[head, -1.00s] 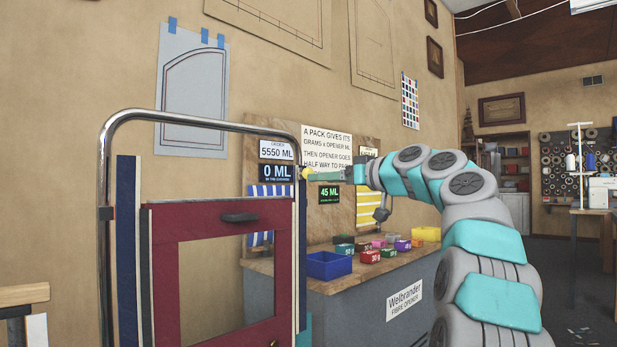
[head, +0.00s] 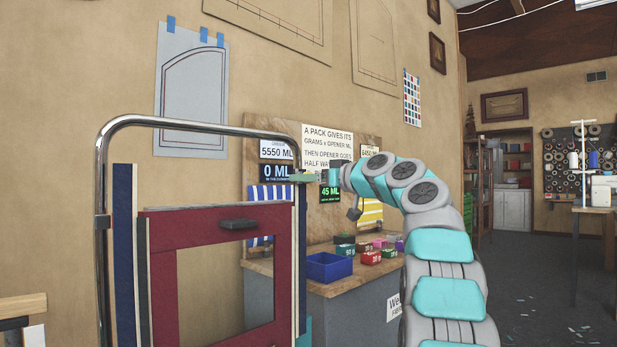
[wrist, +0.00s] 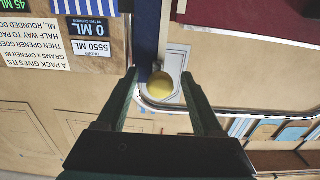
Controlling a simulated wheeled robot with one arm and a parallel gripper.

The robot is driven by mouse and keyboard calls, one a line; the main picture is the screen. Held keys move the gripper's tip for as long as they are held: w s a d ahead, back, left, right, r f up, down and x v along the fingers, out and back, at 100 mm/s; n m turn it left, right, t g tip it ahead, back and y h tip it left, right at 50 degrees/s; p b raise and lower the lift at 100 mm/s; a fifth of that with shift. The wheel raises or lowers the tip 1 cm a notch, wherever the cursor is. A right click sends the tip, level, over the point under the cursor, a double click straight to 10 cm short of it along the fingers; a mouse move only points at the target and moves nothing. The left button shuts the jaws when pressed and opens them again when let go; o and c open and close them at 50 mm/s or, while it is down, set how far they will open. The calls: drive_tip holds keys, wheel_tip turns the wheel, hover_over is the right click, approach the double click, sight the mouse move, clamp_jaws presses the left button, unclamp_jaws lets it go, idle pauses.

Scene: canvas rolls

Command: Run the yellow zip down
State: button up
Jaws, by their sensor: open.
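The yellow zip pull (wrist: 161,86) shows in the wrist view as a round yellow knob on a pale grey plate, at the end of a dark blue strip (wrist: 147,35). My gripper (wrist: 160,76) is open, with one dark green finger on each side of the knob and visible gaps between. In the head view my gripper (head: 304,178) is at the upper right of the chrome frame (head: 205,124), and the yellow pull is hidden there. The dark red panel (head: 165,270) hangs inside this frame, with a black handle (head: 238,225) at its top.
Behind the frame stands a bench with a blue bin (head: 328,267) and several small coloured boxes. A board with signs (head: 330,148) and striped cloths is at its back.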

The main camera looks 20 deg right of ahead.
clamp_jaws()
idle(0.4)
idle(0.9)
